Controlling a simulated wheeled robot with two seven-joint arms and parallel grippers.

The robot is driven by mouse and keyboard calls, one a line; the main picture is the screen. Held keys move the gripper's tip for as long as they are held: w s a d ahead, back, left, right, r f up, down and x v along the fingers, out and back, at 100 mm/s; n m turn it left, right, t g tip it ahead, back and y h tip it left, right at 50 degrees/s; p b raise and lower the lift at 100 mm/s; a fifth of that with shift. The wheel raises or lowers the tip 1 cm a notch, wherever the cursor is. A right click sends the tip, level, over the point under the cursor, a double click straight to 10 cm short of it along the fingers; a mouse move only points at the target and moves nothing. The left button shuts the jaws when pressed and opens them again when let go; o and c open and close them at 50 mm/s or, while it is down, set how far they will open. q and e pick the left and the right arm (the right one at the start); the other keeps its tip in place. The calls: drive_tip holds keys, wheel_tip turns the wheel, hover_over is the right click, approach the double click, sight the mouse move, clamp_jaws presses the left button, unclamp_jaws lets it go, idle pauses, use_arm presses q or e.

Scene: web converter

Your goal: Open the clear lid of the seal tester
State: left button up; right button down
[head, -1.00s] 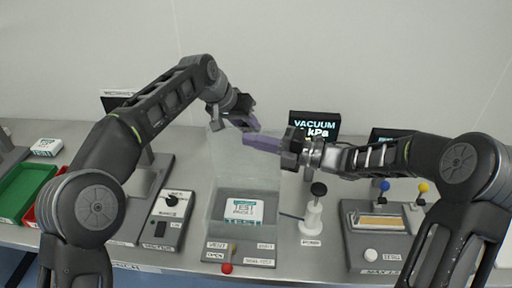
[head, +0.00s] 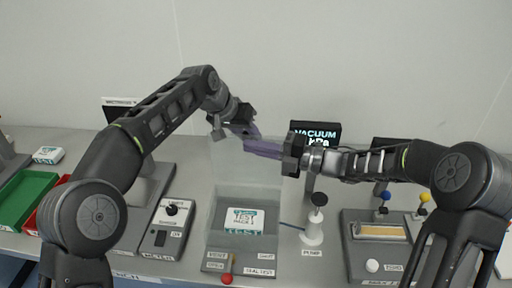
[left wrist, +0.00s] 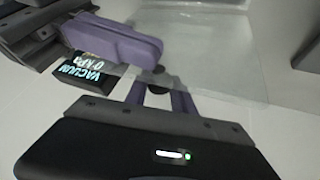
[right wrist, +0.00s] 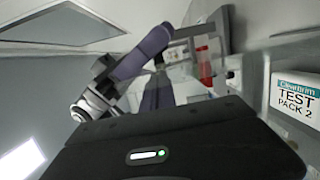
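The seal tester (head: 213,263) stands mid-bench, with a test pack (head: 244,219) inside its clear-walled chamber. Its clear lid (head: 240,172) stands raised, roughly upright, at the back of the chamber. In the left wrist view the lid is a see-through sheet (left wrist: 215,60). My left gripper (head: 252,130) is near the lid's upper edge, its fingers apart with a gap between them. My right gripper (head: 248,146) points left across the lid's top, just below the left one; its fingers look together. Whether either touches the lid is unclear.
A red-knobbed lever (head: 227,280) is at the tester's front. A pump (head: 313,228) with a black knob stands to its right, and a vacuum display (head: 318,133) behind. A dial box (head: 165,232) is left; a sealer with coloured knobs (head: 378,232) is right.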

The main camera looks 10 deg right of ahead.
use_arm(q)
drive_tip(key=shift+o, duration=0.2)
drive_tip(key=v, duration=0.3)
drive_tip(key=d+v, duration=0.1)
drive_tip(key=v, duration=0.1)
drive_tip(key=shift+s+a+r, duration=0.15)
drive_tip(key=shift+s+r, duration=0.15)
drive_tip(key=shift+s, duration=0.1)
drive_tip(key=a+v, duration=0.1)
drive_tip(key=v, duration=0.5)
drive_tip(key=shift+w, duration=0.2)
use_arm(e)
drive_tip(key=shift+w+d, duration=0.15)
drive_tip(key=shift+w, duration=0.35)
use_arm(q)
drive_tip(key=shift+a+r, duration=0.1)
